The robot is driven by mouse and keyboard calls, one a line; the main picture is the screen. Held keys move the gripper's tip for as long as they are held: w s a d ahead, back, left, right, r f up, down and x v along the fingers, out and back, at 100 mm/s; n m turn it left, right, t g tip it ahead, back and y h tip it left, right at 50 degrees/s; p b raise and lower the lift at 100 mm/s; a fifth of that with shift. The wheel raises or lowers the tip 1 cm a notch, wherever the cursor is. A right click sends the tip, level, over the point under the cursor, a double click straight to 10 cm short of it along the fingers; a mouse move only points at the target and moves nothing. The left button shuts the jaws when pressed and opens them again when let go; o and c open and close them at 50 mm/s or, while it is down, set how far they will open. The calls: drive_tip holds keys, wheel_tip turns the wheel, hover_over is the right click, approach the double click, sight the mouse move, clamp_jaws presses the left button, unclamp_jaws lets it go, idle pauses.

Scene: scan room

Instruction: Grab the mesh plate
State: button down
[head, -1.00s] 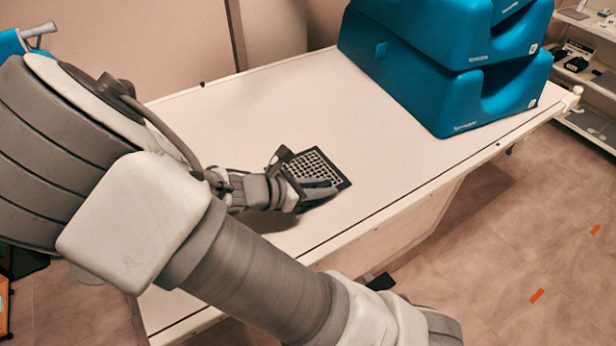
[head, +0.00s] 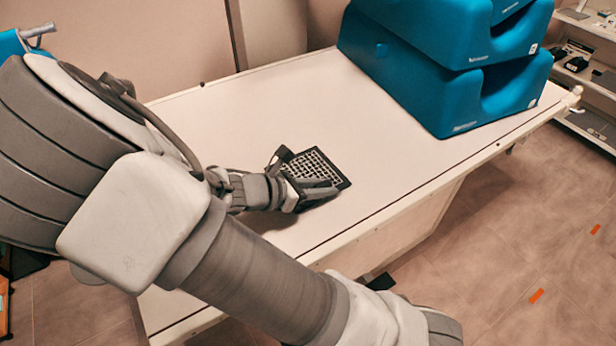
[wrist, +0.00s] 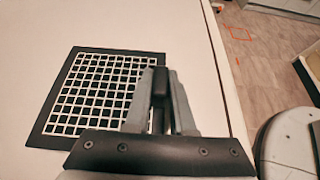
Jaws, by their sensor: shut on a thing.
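The mesh plate (head: 315,165) is a dark square frame with a pale grid. It is at the white table's middle, at the end of my arm. In the wrist view the mesh plate (wrist: 92,92) lies left of the fingers, its right edge reaching between them. My gripper (head: 306,190) is shut on the plate's near right side. In the wrist view my gripper (wrist: 160,98) hides that part of the plate. I cannot tell whether the plate is touching the table or slightly above it.
The white table (head: 240,120) is clear around the plate. Stacked blue foam blocks (head: 440,85) stand at the table's far right end. A shelf (head: 590,75) with small dark items is at the far right. The floor (head: 520,230) on the right is open, with orange marks.

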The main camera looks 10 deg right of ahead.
drive_tip(key=shift+r, duration=0.1)
idle(0.4)
drive_tip(key=shift+r+p, duration=0.3)
drive_tip(key=shift+r, duration=0.3)
drive_tip(key=r, duration=0.2)
drive_tip(key=d+r+p, duration=0.1)
drive_tip(key=shift+s+r, duration=0.3)
drive_tip(key=s+d+r, duration=0.5)
drive_tip(key=d+r, duration=0.1)
drive_tip(key=d, duration=0.3)
drive_tip(key=shift+s, duration=0.2)
